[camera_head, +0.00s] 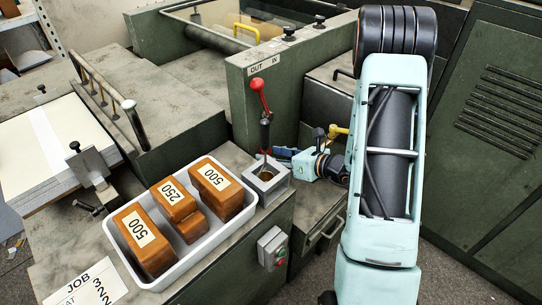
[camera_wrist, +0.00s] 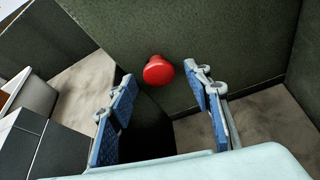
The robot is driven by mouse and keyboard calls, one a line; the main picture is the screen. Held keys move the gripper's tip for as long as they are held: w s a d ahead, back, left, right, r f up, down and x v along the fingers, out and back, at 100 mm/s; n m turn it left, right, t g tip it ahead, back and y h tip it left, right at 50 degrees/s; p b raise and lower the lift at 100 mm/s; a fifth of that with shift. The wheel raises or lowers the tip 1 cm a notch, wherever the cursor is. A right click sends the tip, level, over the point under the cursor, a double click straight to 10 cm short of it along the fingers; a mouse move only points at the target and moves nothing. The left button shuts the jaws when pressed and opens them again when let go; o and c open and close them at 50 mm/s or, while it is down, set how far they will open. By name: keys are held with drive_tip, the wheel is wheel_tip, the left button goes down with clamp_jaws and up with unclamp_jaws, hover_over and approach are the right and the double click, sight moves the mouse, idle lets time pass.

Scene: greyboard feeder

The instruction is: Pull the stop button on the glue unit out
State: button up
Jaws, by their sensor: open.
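The red stop button (camera_wrist: 158,71) shows in the wrist view as a round red head on a dark green panel (camera_wrist: 225,25). My gripper (camera_wrist: 160,88) is open, with one blue-padded finger on each side of the line to the button. The button appears beyond the fingertips, and nothing is between the pads. In the head view my gripper (camera_head: 281,152) reaches left from my arm, close to the square metal block and the lever. How far the fingertips are from the button is hard to tell.
A red-knobbed lever (camera_head: 258,86) stands by the OUT/IN panel (camera_head: 240,90). A white tray (camera_head: 160,284) holds wooden blocks. A small switch box (camera_head: 267,246) is on the front below.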

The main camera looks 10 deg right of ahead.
drive_tip(key=shift+w+a+f, duration=0.1)
drive_tip(key=shift+w+a, duration=0.05)
drive_tip(key=shift+w, duration=0.1)
clamp_jaws()
